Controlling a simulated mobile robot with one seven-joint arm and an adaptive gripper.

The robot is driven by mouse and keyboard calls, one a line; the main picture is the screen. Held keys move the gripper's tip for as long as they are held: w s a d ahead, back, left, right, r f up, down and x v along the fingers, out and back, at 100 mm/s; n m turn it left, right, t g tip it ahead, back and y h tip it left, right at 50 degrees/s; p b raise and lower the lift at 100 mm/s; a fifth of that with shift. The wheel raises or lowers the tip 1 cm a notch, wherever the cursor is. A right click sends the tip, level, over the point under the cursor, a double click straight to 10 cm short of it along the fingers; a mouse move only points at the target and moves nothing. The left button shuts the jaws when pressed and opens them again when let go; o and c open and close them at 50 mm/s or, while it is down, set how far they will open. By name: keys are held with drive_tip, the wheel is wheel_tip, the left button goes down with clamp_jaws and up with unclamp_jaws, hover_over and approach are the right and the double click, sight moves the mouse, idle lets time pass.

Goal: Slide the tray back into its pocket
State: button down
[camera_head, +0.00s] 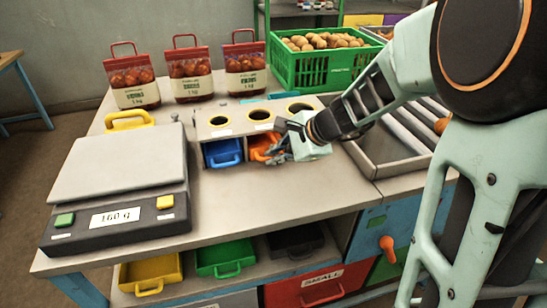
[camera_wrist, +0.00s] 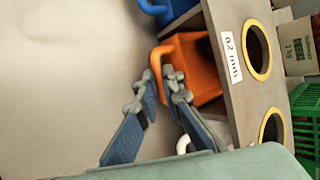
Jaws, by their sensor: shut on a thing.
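The orange tray (camera_head: 259,146) sits partly in the middle pocket of the grey sizing stand (camera_head: 237,122), under a round hole, with its front end sticking out. In the wrist view the orange tray (camera_wrist: 201,68) shows its looped handle (camera_wrist: 153,62) towards the open tabletop. My gripper (camera_head: 277,153) is at the front of this tray, and in the wrist view its fingers (camera_wrist: 163,84) are closed on the handle. The tray's back end is hidden inside the stand.
A blue tray (camera_head: 222,153) is in the pocket to the left. A white handle (camera_wrist: 184,144) shows on the other side in the wrist view. A scale (camera_head: 120,185) stands left, red-topped sacks (camera_head: 190,75) behind, a green crate (camera_head: 318,65) back right. The tabletop in front is clear.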

drive_tip(key=shift+w+a, duration=0.1)
drive_tip(key=shift+w, duration=0.25)
drive_tip(key=c, duration=2)
unclamp_jaws()
drive_tip(key=shift+s, duration=0.1)
